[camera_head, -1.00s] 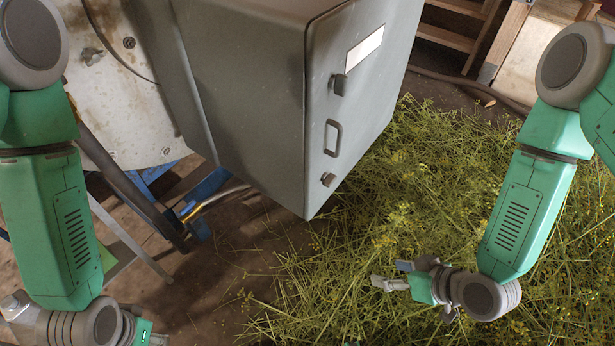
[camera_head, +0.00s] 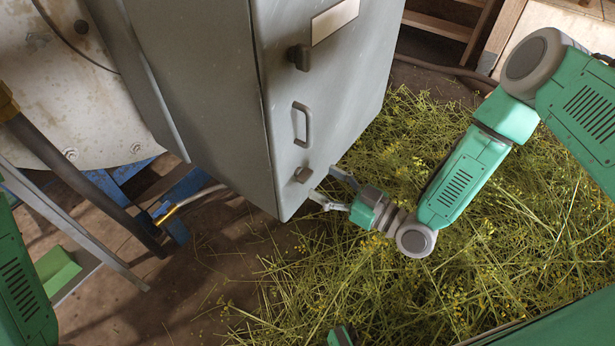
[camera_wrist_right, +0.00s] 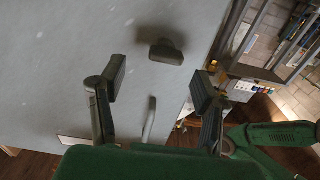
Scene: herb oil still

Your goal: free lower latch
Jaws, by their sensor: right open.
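The lower latch (camera_head: 303,174) is a small dark knob near the bottom of the grey cabinet door (camera_head: 285,100), below the pull handle. My right gripper (camera_head: 324,184) is open, its fingers pointing at the door beside the lower latch. In the right wrist view the latch (camera_wrist_right: 166,52) appears just ahead of the gap between the open fingertips (camera_wrist_right: 160,84), with nothing between them. Whether a finger touches the door cannot be told. Only part of my left arm shows at the left edge; its gripper is out of view.
The upper latch (camera_head: 299,57) and pull handle (camera_head: 302,125) stick out from the same door, with a pale label (camera_head: 335,20) above. Cut herbs (camera_head: 420,280) cover the floor at right. A metal pipe (camera_head: 190,203) and blue frame (camera_head: 180,225) stand left of the cabinet.

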